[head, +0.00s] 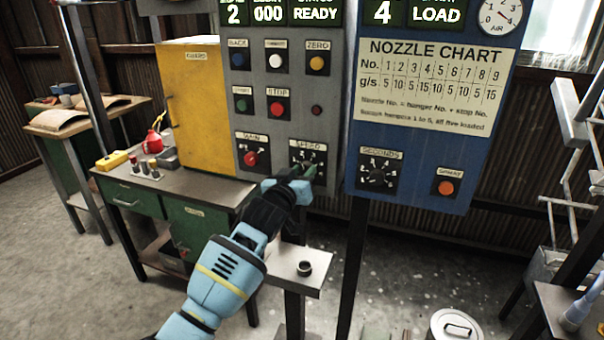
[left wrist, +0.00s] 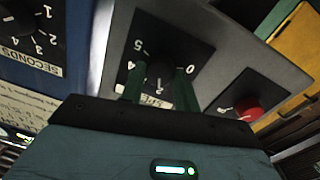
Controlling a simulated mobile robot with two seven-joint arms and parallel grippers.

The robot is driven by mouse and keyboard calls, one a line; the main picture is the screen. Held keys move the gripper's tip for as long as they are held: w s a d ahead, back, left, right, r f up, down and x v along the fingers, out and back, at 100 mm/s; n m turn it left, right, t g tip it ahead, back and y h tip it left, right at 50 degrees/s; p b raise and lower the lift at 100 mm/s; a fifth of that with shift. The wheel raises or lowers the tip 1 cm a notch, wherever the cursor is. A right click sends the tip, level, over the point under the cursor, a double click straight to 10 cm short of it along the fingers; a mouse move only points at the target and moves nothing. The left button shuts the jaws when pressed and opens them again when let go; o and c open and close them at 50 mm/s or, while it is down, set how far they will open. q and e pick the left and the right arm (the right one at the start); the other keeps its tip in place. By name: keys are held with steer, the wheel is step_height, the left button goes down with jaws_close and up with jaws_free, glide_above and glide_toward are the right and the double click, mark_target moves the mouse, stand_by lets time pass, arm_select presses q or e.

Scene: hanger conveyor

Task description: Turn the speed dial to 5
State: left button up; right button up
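The speed dial (head: 308,157) is a black knob on a dark square plate, low on the grey panel, under a SPEED label. In the left wrist view its knob (left wrist: 159,76) shows upside down with white numbers around it, 0 and 5 near the top. My left gripper (head: 305,171) is at the dial from below. In the left wrist view its two green fingers (left wrist: 160,84) stand on either side of the knob, with no clear gap, and look shut on it. The knob's pointer is hidden. My right gripper is not in view.
Left of the dial is the red MAIN knob (head: 250,158); above it are several push buttons, including a red STOP (head: 277,109). The blue panel on the right holds a SECONDS dial (head: 377,173) and an orange button (head: 446,188). A small shelf (head: 290,272) lies below.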

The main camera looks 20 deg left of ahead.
arm_select(q)
steer(key=shift+c, duration=0.9)
